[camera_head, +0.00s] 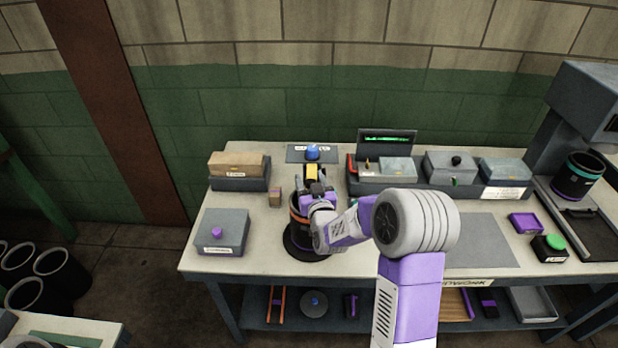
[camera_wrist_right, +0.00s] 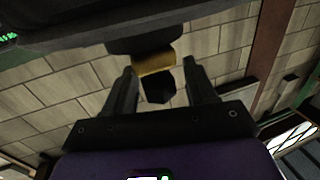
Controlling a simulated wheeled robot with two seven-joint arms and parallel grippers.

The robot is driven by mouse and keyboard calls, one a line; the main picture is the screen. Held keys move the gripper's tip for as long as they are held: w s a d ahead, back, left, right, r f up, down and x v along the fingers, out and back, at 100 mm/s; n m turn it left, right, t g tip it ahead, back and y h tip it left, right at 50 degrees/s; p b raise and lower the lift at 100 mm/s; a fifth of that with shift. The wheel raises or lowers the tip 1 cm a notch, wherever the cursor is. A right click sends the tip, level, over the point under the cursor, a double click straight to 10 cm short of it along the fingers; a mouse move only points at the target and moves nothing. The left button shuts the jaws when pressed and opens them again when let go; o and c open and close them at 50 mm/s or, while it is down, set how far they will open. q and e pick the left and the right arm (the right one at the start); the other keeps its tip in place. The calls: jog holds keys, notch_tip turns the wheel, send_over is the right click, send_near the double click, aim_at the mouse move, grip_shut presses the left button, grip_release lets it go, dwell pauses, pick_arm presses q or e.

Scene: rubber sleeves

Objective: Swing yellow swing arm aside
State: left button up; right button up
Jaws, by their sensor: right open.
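The yellow swing arm (camera_head: 311,171) shows as a small yellow piece at the front of my right gripper (camera_head: 312,181) in the head view. In the right wrist view, a yellow band (camera_wrist_right: 155,63) with dark parts above and below it shows between my open fingers (camera_wrist_right: 160,75). Gaps are visible on both sides, and I cannot tell whether a finger touches it. A dark cylinder with an orange band (camera_head: 297,222) stands on a round black base (camera_head: 297,247), partly hidden by my right arm. My left gripper is not in view.
A blue dome (camera_head: 313,151) sits on a dark plate behind the gripper. A grey box with a purple knob (camera_head: 222,231) is at left, and a small brown block (camera_head: 274,197) is nearby. Boxes and a screen (camera_head: 387,142) line the back right. A grey mat (camera_head: 480,241) lies bare.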

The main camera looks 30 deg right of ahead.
jog(key=shift+w+d, duration=0.15)
jog(key=shift+w, duration=0.2)
jog(key=shift+w, duration=0.1)
grip_shut()
